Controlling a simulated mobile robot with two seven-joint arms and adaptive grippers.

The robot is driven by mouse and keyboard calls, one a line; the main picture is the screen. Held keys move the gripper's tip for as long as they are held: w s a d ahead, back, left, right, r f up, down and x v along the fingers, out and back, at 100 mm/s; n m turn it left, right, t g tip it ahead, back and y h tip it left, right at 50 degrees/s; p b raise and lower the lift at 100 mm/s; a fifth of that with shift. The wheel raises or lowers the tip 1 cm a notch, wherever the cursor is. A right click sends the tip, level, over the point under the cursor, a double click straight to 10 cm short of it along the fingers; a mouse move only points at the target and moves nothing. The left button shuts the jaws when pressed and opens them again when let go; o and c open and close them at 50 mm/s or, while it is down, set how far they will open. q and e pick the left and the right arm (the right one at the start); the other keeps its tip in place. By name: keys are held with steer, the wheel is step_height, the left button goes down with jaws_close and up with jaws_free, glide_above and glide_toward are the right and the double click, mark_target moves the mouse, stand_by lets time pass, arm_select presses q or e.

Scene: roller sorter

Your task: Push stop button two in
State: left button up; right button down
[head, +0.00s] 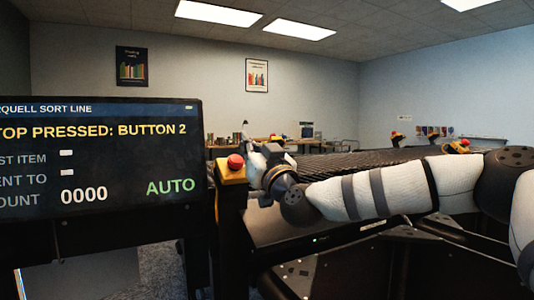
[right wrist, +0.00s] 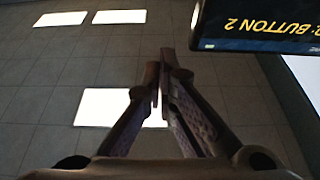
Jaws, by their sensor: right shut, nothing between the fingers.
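A red stop button (head: 235,162) sits on a yellow box (head: 232,174) on a dark post, just right of the screen in the head view. No number on it is legible. The dark screen (head: 100,160) reads "STOP PRESSED: BUTTON 2", cut off at its left edge. My right gripper (head: 248,140) is beside the red button, its body just right of the yellow box. I cannot tell whether it touches the button. In the right wrist view the fingers (right wrist: 165,75) are shut and empty, pointing toward the ceiling. My left gripper is not in view.
Another red button (head: 276,138) stands behind my right gripper, with more yellow-and-red units (head: 397,137) farther right. A dark roller conveyor (head: 350,165) runs behind my right arm. The screen corner (right wrist: 255,25) is near the fingers in the wrist view.

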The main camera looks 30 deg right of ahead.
steer(key=v, duration=0.8)
steer(key=shift+f+p, duration=0.25)
steer(key=shift+p, duration=0.2)
